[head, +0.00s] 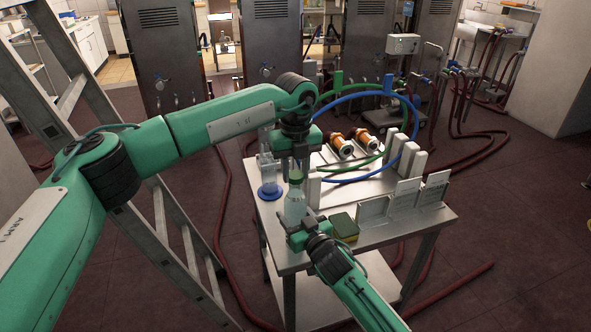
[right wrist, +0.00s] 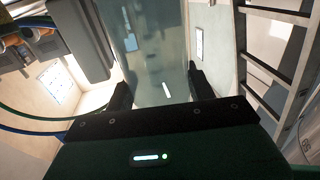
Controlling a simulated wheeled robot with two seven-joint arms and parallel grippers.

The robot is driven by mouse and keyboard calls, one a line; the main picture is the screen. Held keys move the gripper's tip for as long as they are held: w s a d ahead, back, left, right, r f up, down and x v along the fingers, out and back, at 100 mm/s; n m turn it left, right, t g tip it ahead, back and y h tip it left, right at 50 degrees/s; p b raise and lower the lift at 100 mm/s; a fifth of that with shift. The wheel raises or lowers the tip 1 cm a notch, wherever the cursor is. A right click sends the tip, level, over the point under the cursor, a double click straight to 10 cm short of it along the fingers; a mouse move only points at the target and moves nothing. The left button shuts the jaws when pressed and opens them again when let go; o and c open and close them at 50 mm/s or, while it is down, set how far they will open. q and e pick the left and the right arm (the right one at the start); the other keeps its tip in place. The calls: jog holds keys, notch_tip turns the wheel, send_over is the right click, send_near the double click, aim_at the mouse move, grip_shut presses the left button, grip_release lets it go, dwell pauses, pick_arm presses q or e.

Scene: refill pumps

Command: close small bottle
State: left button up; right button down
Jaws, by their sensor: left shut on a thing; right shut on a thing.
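The small bottle (head: 295,207) is clear and stands upright over the left front part of the table. A green cap (head: 295,175) shows at its top. My left gripper (head: 297,165) comes down from above and is shut on the cap; its fingers partly hide it, so I cannot tell how it sits on the neck. My right gripper (head: 297,232) is shut on the lower body of the bottle from the front. In the right wrist view the clear bottle (right wrist: 155,55) stands between the fingers of the right gripper (right wrist: 160,95).
The metal table (head: 390,236) carries a clear cylinder on a blue base (head: 270,190) left of the bottle and a green-yellow sponge (head: 344,227) to the right. White blocks, brass fittings (head: 340,145) and blue and green hoses lie behind. A ladder (head: 165,225) stands left.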

pick_arm(q)
jog(key=m, duration=0.3)
jog(key=shift+m, duration=0.3)
jog(key=m, duration=0.4)
jog(key=shift+m, duration=0.4)
jog(key=m, duration=0.4)
jog(key=shift+m, duration=0.3)
jog(key=m, duration=0.5)
jog(key=o, duration=1.1)
jog(key=shift+o, duration=0.2)
notch_tip(320, 180, up, 12)
